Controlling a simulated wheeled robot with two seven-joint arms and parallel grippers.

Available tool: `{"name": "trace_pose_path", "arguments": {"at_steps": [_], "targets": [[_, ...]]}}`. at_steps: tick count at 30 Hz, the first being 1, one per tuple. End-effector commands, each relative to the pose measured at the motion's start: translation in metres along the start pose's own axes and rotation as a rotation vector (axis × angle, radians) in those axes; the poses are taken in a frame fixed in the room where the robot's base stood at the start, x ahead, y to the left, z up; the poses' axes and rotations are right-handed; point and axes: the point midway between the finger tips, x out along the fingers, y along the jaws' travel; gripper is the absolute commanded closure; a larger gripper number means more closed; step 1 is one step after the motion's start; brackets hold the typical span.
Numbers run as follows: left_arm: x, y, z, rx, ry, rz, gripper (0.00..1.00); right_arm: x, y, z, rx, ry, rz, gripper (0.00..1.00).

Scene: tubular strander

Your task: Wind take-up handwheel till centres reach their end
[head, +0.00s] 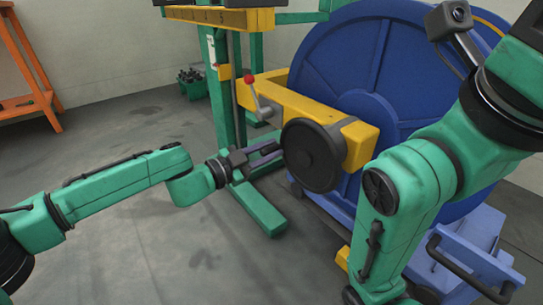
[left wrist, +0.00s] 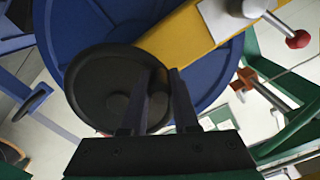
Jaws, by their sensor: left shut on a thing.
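The take-up handwheel (head: 312,155) is a dark disc on the end of a yellow beam (head: 295,105), in front of the big blue reel (head: 365,65). My left gripper (head: 273,152) reaches it from the left in the head view. In the left wrist view, the handwheel (left wrist: 90,88) fills the middle left, and the fingers of my left gripper (left wrist: 158,90) lie on either side of its right rim. The gripper is shut on the rim; the exact contact is hard to see. My right arm crosses the right side of the head view; its gripper is out of view.
A red-knobbed lever (head: 252,88) stands on the yellow beam, close above my left gripper. A green upright (head: 222,95) with a foot on the floor is behind it. An orange rack (head: 30,103) is far left.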

Motion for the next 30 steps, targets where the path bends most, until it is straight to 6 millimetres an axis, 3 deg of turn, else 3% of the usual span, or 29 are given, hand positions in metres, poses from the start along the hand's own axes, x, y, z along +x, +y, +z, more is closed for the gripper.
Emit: {"name": "trace_pose_path", "arguments": {"at_steps": [10, 26, 27, 29, 30], "targets": [[0.0, -0.009, -0.012, 0.157, 0.0, -0.004, 1.0, 0.002, 0.0, 0.001, 0.001, -0.001, 0.0, 0.35], [0.0, -0.01, -0.015, 0.184, 0.001, -0.005, 1.0, 0.002, 0.0, 0.001, 0.001, 0.0, 0.0, 0.35], [0.0, -0.01, -0.015, 0.184, 0.001, -0.005, 0.64, 0.002, 0.0, 0.001, 0.001, 0.0, 0.0, 0.35], [0.0, -0.01, -0.015, 0.184, 0.001, -0.004, 0.42, 0.002, 0.0, 0.0, 0.001, 0.0, 0.0, 0.35], [0.0, -0.01, -0.015, 0.183, 0.001, -0.004, 0.42, 0.002, 0.0, 0.0, 0.001, 0.0, 0.0, 0.35]]}}
